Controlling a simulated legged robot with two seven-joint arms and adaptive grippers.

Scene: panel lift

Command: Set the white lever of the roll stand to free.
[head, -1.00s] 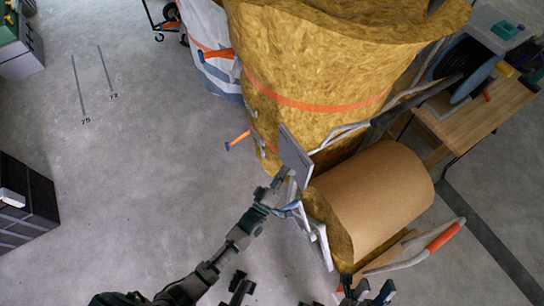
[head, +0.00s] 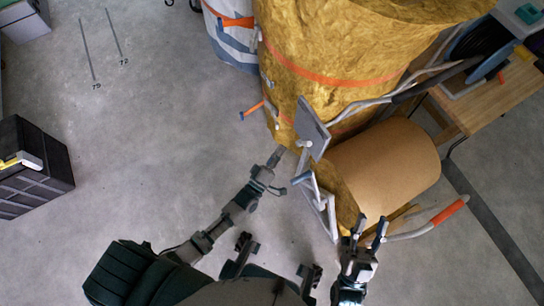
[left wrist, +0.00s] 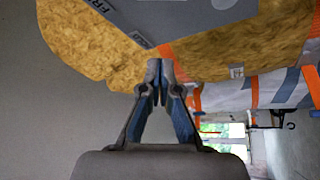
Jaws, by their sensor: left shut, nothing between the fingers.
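The roll stand has a pale metal frame (head: 326,212) and an upright grey plate (head: 313,128), beside a brown-wrapped roll (head: 390,172). A small white piece (head: 304,143) shows at the plate's lower edge, and a short bar with a blue end (head: 302,179) sits below it. I cannot tell which is the white lever, or its setting. My left gripper (head: 278,157) is shut and empty, just left of the plate and apart from it. In the left wrist view its fingertips (left wrist: 158,66) meet below a grey panel (left wrist: 190,18) lettered "FR", partly cut off. My right gripper (head: 371,226) is open and empty by the roll's near end.
A tall yellow insulation roll (head: 330,55) with an orange strap stands behind the plate. A grey bar with an orange grip (head: 448,211) juts out at right. A wooden table (head: 490,105) stands far right, a black crate (head: 32,175) far left.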

